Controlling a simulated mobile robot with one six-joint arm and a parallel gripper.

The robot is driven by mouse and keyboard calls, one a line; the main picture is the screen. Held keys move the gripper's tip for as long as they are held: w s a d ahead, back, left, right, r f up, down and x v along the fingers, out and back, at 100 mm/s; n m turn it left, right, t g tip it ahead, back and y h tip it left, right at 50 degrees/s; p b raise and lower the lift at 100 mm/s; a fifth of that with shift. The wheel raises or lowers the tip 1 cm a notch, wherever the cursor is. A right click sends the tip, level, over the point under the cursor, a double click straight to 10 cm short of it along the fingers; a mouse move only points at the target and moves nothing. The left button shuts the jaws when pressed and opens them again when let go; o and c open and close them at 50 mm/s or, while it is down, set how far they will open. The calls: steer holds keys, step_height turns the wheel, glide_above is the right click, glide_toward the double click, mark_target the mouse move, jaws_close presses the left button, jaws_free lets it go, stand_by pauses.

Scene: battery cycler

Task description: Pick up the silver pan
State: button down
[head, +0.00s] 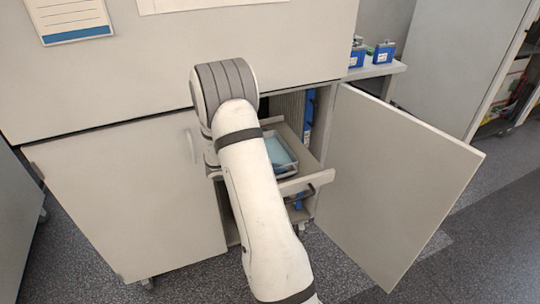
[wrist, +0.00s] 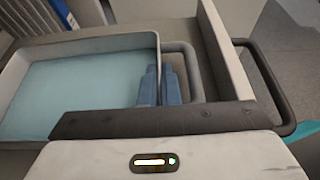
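The silver pan (wrist: 85,42) has a light blue inside and fills the left of the wrist view, with a looped handle at its right end. My gripper (wrist: 160,86) is at the pan's right wall. One blue finger is inside the pan and the other outside, close together with the wall running between them. They look shut on that wall, though their lower parts are hidden by the dark bar of my gripper.
The drawer (head: 292,186) has a dark handle (wrist: 268,85) at its front. An open cabinet door (head: 395,180) stands to the right. A closed door (head: 130,190) is to the left. Blue items (head: 383,53) sit on a ledge. Grey floor is clear at the right.

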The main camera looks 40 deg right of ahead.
steer(key=shift+r, duration=0.15)
steer(key=shift+r+p, duration=0.85)
steer(key=shift+r, duration=4)
